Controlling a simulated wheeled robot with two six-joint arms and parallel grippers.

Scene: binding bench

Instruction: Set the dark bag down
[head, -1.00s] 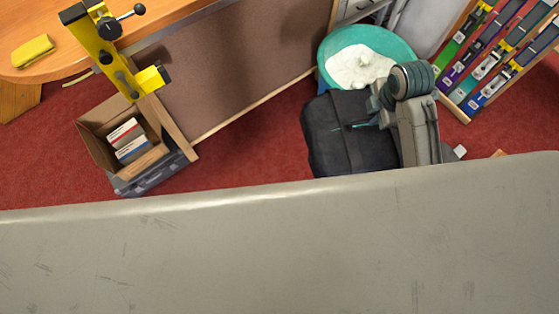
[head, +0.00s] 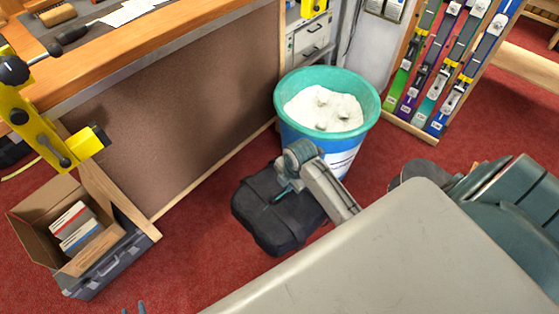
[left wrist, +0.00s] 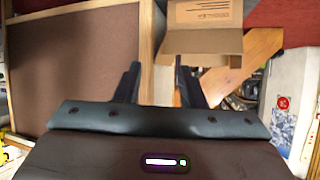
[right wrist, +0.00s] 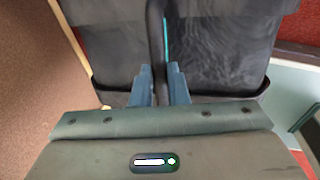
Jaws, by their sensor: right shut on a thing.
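The dark bag (head: 262,212) is in the middle of the head view, in front of the teal-rimmed bin, low over or on the red carpet; I cannot tell whether its underside touches. My right gripper (head: 284,190) is at its top. In the right wrist view its fingers (right wrist: 160,86) are shut on the strap at the middle of the dark bag (right wrist: 215,50). My left gripper shows only as fingertips (head: 134,308) at the bottom edge of the head view. In the left wrist view its fingers (left wrist: 156,82) are apart and empty.
A blue bin (head: 368,105) with white filling stands just behind the bag. A cardboard box (head: 25,222) with small boxes sits on a grey case at left. A brown-panelled bench (head: 190,110) is behind. Skis stand on a rack (head: 408,127) at right. Red carpet (head: 205,240) lies clear left of the bag.

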